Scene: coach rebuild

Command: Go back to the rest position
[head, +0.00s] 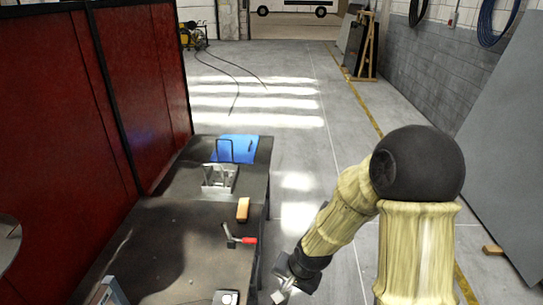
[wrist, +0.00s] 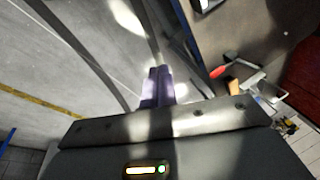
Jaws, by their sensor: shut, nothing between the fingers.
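My gripper (head: 279,296) hangs low at the bottom of the head view, just right of the dark bench (head: 170,225). In the wrist view its two fingers (wrist: 157,88) are together with nothing between them. They point past the bench's side, over the grey floor. My arm, in pale yellow covers, reaches down from the right.
On the bench are a red-handled clamp (head: 240,239), a wooden block (head: 243,210), a metal fixture (head: 219,180) and a blue sheet (head: 234,148). Red panels (head: 130,90) stand left. A grey panel (head: 505,150) leans right. The floor (head: 285,140) ahead is mostly clear.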

